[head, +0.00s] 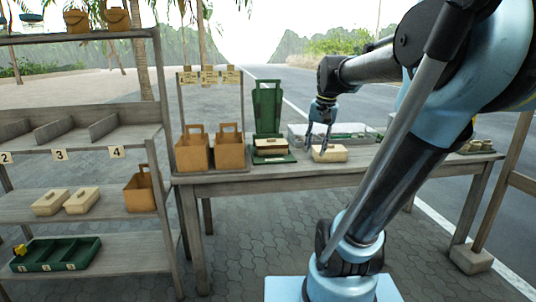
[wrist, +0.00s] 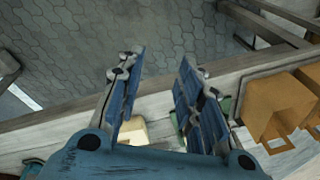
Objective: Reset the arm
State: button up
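My gripper (head: 321,146) hangs over the middle of the wooden table (head: 250,179), beside a cream lidded box (head: 329,154). In the head view its fingertips overlap the box's left part, and I cannot tell whether they touch it. In the wrist view my gripper (wrist: 163,60) has its two blue fingers well apart, with nothing held between the tips. The cream box (wrist: 132,131) shows partly there, behind the left finger. My arm reaches in from the right of the head view.
Two tan handled boxes (head: 211,150) and a green stand (head: 267,110) with a cream box are left of my gripper. A grey tray (head: 345,130) is behind. A shelf rack (head: 80,128) with boxes and a green tray (head: 56,254) stands left. Paved floor in front is clear.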

jog(key=s+d+f+n, duration=0.1)
jog(key=s+f+n, duration=0.1)
jog(key=s+f, duration=0.6)
jog(key=s+d+f+n+h, duration=0.1)
jog(key=s+f+n, duration=0.1)
jog(key=s+f, duration=0.6)
notch_tip(320, 180, down, 4)
jog(key=shift+s+d+r, duration=0.15)
jog(key=shift+d+r, duration=0.1)
jog(key=shift+w+f, duration=0.2)
jog(key=shift+w, duration=0.2)
